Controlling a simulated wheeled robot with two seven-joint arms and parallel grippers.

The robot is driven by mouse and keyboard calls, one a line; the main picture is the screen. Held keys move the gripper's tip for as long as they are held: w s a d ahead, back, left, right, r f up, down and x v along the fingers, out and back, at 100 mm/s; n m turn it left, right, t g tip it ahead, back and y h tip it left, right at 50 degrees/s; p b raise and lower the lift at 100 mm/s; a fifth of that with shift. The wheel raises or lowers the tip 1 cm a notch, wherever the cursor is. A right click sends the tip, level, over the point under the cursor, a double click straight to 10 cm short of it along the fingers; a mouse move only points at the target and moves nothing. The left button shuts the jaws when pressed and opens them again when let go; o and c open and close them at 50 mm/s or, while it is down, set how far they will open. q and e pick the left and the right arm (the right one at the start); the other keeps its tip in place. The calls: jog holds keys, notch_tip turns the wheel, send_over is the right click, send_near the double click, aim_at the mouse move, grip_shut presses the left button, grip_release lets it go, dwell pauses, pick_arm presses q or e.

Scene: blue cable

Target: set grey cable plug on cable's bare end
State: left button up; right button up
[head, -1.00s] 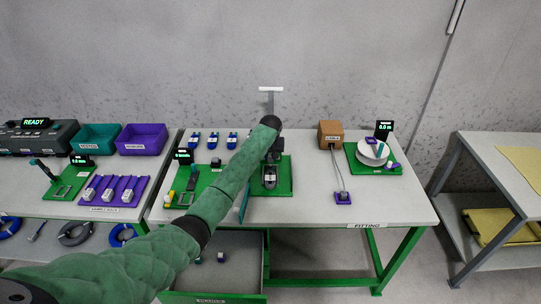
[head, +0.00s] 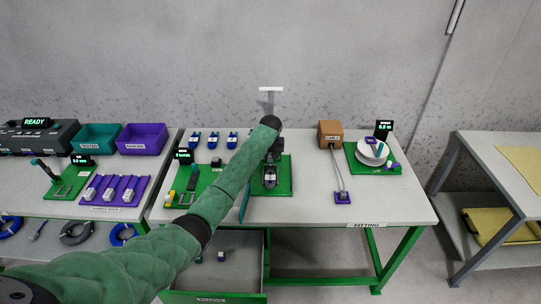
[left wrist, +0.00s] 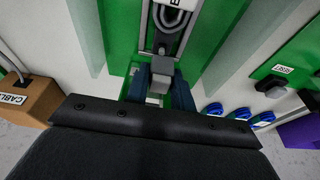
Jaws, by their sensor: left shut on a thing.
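My left gripper (left wrist: 160,92) is shut on a small grey cable plug (left wrist: 160,80), seen between its dark blue fingers in the left wrist view. In the head view its arm hides most of the gripper and the plug. Just beyond the plug, in the left wrist view, a looped grey cable (left wrist: 172,18) lies in a grey holder (left wrist: 147,25) on a green board. The cable's end near the plug is dark and small; I cannot tell whether the plug touches it. The holder also shows in the head view (head: 270,178). My right gripper is not in view.
The green board (head: 284,187) is on the fitting table. A brown cable box (head: 330,132) with a cable running to a purple clip (head: 342,198) stands right. An open drawer (head: 240,250) lies below.

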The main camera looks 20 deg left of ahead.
pick_arm(q)
jog(key=shift+f+b, duration=0.3)
jog(key=shift+f, duration=1.2)
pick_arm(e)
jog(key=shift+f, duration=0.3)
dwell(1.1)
pick_arm(q)
jog(key=o, duration=1)
jog(key=shift+r+p, duration=0.35)
jog(key=shift+r, duration=0.3)
jog(key=shift+r+p, duration=0.35)
jog(key=shift+p, duration=0.2)
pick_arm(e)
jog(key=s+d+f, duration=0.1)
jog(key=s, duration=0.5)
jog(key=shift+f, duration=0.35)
